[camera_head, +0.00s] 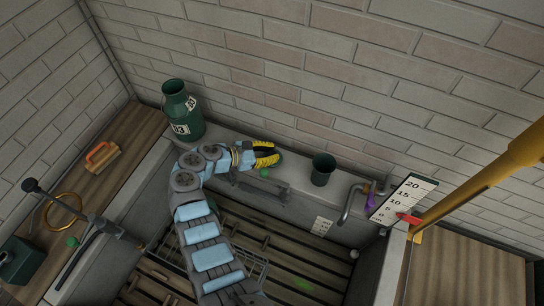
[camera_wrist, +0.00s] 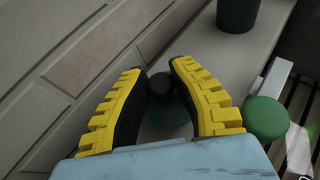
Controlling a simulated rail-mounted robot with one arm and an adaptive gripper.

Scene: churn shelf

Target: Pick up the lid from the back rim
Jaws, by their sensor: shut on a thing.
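My gripper (camera_head: 270,153) is over the back rim (camera_head: 296,167), its yellow-and-black fingers reaching right along it. In the wrist view, my gripper (camera_wrist: 161,80) is shut on the dark knob of the lid (camera_wrist: 160,84). A dim green part of the lid (camera_wrist: 167,114) shows below the knob, between the fingers. The fingers hide much of the lid, and I cannot tell whether it touches the rim. In the head view I cannot make it out.
A dark green cup (camera_head: 323,169) stands right of my gripper, and a green milk can (camera_head: 182,112) stands left. A small green round thing (camera_wrist: 265,117) is close beside the right finger. A tap (camera_head: 350,203) and a scale board (camera_head: 404,198) are farther right. The brick wall rises close behind.

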